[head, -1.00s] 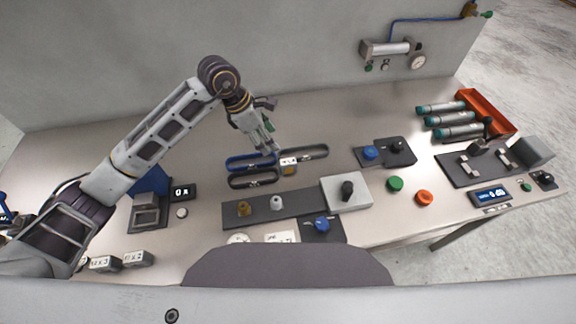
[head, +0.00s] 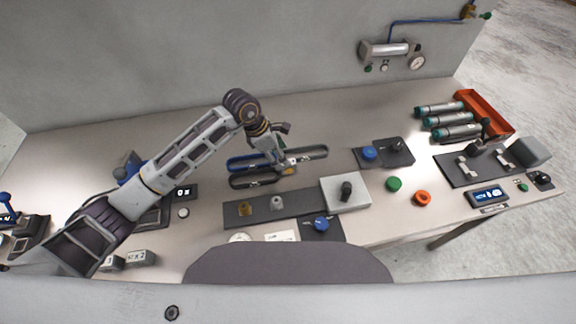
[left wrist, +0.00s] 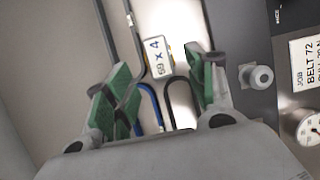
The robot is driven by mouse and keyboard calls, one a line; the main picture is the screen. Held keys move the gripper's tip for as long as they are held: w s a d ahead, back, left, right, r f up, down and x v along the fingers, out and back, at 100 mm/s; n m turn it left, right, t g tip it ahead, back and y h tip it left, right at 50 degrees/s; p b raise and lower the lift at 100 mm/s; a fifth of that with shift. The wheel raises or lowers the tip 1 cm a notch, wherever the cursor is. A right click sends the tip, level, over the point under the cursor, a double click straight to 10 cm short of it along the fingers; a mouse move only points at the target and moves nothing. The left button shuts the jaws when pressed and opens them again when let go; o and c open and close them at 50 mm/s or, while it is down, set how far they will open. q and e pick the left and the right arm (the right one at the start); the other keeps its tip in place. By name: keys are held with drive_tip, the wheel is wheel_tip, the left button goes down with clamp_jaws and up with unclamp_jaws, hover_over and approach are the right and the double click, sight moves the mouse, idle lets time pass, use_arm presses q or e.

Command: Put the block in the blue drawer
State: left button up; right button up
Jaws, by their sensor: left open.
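A small white piece marked "59 x 4" (left wrist: 157,58) shows in the left wrist view beyond and between my left fingertips; I cannot tell whether it is a block or a flat label. My left gripper (head: 283,163) is over the oblong loops mid-table, its green-padded fingers (left wrist: 160,85) apart with nothing between them. The blue oblong loop (head: 240,162), likely the blue drawer's, is partly behind the gripper; its end shows in the left wrist view (left wrist: 149,100). Grey marked blocks (head: 140,258) lie at the lower left, partly behind my arm. My right gripper is out of view.
Black loops (head: 250,183) and (head: 318,152) flank the blue one. A dark strip with knobs (head: 300,203) and a grey box with a black knob (head: 358,190) stand in front. Green (head: 394,184) and orange (head: 423,198) buttons are to the right.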

use_arm(q)
drive_tip(key=shift+f, duration=0.1)
drive_tip(key=shift+d+f, duration=0.15)
drive_tip(key=shift+d, duration=0.05)
drive_tip(key=shift+p+x, duration=0.65)
drive_tip(key=shift+x, duration=1.6)
drive_tip(key=shift+w+d, duration=0.1)
clamp_jaws()
drive_tip(key=shift+r, duration=0.25)
wheel_tip(320, 180, up, 10)
drive_tip(key=b, duration=0.1)
drive_tip(key=shift+f+b, duration=0.15)
drive_tip(key=shift+b, duration=0.2)
